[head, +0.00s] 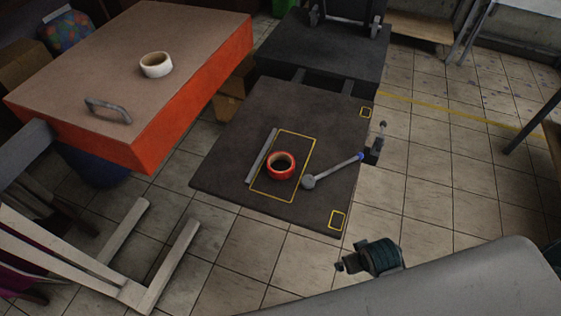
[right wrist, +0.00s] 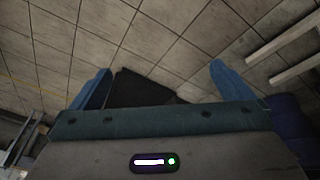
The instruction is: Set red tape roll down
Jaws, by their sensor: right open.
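The red tape roll (head: 281,166) lies flat on the dark board (head: 230,150), inside a yellow outlined rectangle in the head view. Nothing is holding it. My right gripper (head: 343,264) is at the lower right in the head view, beyond the board's near edge and apart from the roll. In the right wrist view its two blue fingers (right wrist: 160,86) are spread wide with nothing between them. Floor tiles and a dark flat shape show past them. The roll cannot be made out in that view. My left gripper is out of view.
A grey bar (head: 262,156) lies left of the roll. A ball-ended lever (head: 333,172) is close on its right. A chair (head: 150,270) stands lower left.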

